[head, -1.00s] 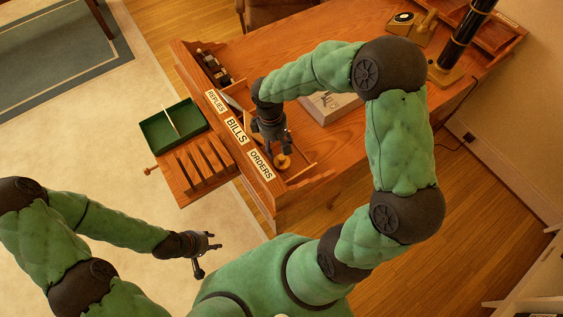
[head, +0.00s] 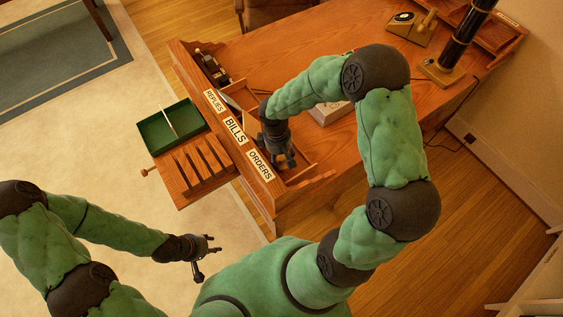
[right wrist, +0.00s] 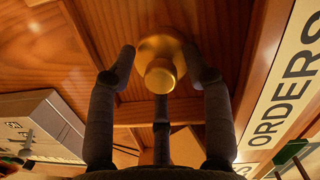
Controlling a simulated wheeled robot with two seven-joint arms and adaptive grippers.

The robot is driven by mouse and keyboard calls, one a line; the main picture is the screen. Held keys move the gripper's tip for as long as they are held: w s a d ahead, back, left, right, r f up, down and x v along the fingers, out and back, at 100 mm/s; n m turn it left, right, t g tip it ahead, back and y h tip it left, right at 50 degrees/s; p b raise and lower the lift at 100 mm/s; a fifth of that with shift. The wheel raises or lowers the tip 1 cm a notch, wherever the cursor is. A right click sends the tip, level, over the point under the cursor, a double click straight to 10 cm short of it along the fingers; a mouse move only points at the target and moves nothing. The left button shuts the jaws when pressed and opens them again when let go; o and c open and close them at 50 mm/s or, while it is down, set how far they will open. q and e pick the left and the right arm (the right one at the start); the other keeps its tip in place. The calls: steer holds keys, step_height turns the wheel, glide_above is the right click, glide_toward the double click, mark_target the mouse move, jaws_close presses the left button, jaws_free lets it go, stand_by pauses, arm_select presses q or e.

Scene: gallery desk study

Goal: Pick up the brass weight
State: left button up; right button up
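The brass weight (right wrist: 162,62) is a round gold piece with a knob, standing on wood in the ORDERS compartment of the desk organiser, seen in the right wrist view. My right gripper (right wrist: 163,72) is open, with its dark fingers spread on either side of the weight and a third finger below it in the picture. Whether any finger touches it is hard to tell. In the head view my right gripper (head: 285,162) reaches down behind the ORDERS label and hides the weight. My left gripper (head: 212,249) is open and empty, away from the desk at lower left.
The organiser's front wall carries the labels REPLIES, BILLS and ORDERS (head: 261,165). Wooden dividers stand close around the right gripper. A green tray (head: 170,127) and a slotted wooden rack (head: 197,163) lie left of it. A pale box (head: 330,112) sits beyond the right gripper.

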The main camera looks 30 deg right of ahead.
jaws_close()
steer(key=shift+r, duration=0.15)
